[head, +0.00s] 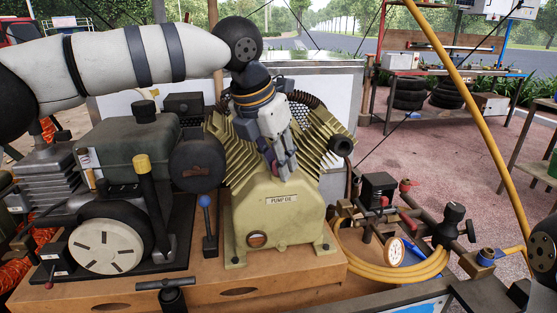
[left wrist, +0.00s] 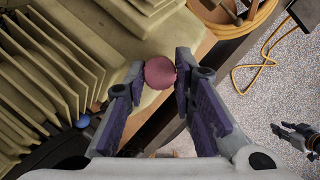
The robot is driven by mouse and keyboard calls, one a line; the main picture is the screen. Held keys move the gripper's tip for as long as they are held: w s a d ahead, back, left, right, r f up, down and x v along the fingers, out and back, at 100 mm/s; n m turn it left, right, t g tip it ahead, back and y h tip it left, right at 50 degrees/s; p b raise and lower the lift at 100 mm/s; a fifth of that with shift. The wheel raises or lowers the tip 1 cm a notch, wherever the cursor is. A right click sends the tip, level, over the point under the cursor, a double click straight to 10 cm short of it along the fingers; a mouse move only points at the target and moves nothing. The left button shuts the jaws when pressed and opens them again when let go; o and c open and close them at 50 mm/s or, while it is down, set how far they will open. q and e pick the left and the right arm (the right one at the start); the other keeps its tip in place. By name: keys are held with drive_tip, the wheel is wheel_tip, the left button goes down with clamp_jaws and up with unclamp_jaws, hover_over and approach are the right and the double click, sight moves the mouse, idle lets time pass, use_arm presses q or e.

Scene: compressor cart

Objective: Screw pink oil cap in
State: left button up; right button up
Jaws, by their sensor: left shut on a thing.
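The pink oil cap (left wrist: 160,72) shows in the left wrist view as a round disc between my left fingertips. My left gripper (left wrist: 157,78) is shut on it, with one purple-padded finger on each side. In the head view my left gripper (head: 283,166) points down in front of the olive pump body (head: 275,215) marked PUMP OIL, above its label. The cap is hidden there by the gripper, and I cannot make out the oil opening or whether the cap touches it.
Ribbed fins (head: 323,150) flank my left gripper on the pump. A motor unit (head: 110,240) and a blue-knobbed lever (head: 206,205) stand to the left. A gauge (head: 394,251), valves and a coiled yellow hose (head: 425,272) lie to the right.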

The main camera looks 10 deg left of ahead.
use_arm(q)
drive_tip(key=shift+f+m, duration=0.3)
drive_tip(key=shift+m, duration=0.2)
use_arm(e)
drive_tip(key=shift+s+f, duration=0.15)
drive_tip(key=shift+s, duration=0.05)
use_arm(q)
drive_tip(key=shift+w+a+f+m+g+h, duration=0.1)
drive_tip(key=shift+m+g+h, duration=0.1)
drive_tip(key=shift+m, duration=0.2)
drive_tip(key=shift+w+f+m+g+h, duration=0.1)
drive_tip(key=shift+m+h, duration=0.1)
drive_tip(key=shift+m, duration=0.2)
drive_tip(key=shift+c, duration=0.2)
drive_tip(key=shift+s+m+b, duration=0.1)
drive_tip(key=shift+m+b, duration=0.25)
drive_tip(key=shift+m, duration=0.05)
drive_tip(key=shift+c, duration=0.6)
drive_tip(key=shift+r, duration=0.2)
use_arm(e)
drive_tip(key=shift+s+f+g, duration=0.3)
drive_tip(key=shift+s+f, duration=0.1)
